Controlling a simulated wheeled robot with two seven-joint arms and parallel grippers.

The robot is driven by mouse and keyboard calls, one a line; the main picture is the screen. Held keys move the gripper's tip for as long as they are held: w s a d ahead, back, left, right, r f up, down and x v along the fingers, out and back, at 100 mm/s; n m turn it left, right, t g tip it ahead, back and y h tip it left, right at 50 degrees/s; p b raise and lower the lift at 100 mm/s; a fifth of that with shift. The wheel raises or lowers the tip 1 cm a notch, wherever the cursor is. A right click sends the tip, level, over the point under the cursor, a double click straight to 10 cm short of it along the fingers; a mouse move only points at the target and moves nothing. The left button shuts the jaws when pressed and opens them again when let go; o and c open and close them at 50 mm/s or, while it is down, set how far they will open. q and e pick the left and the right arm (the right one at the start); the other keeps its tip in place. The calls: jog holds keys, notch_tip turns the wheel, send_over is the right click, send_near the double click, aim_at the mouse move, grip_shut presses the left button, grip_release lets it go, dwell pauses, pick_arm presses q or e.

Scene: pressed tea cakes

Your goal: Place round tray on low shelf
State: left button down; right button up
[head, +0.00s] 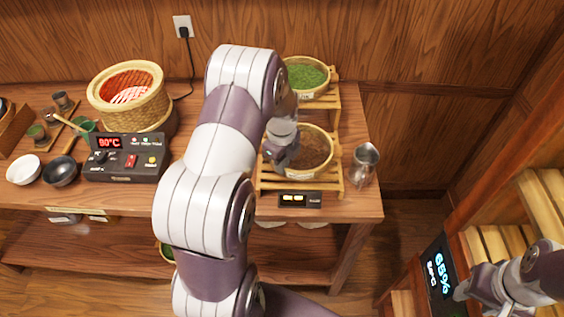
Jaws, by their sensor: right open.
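A round tray (330,160) with brown contents sits on a slatted wooden rack on the table. My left gripper (277,158) is at this tray's left rim; whether its jaws are closed on the rim cannot be made out. A second round tray (325,87) with green leaves stands on a higher rack behind. Part of another round tray (167,251) shows under the table, mostly hidden by my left arm. My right gripper (468,292) is open at the lower right, in front of a wooden shelf unit (480,243).
A metal pitcher (363,163) stands right of the brown tray. The shelf unit carries a display (437,272) reading 65%. The low shelf (90,250) under the table has bare room.

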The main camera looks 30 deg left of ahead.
pick_arm(q)
jog(key=shift+f, duration=0.4)
jog(key=shift+w+f, duration=0.15)
jog(key=c, duration=1.7)
grip_release()
jog(key=shift+c, duration=0.2)
jog(key=o, duration=0.4)
notch_tip(320, 180, up, 11)
jog(key=b, duration=0.2)
jog(key=s+d+f+n+t, duration=0.1)
jog(key=s+d+n, duration=1.2)
jog(key=n, duration=0.5)
jog(key=shift+d+f+n, duration=0.15)
jog(key=shift+f+n, duration=0.25)
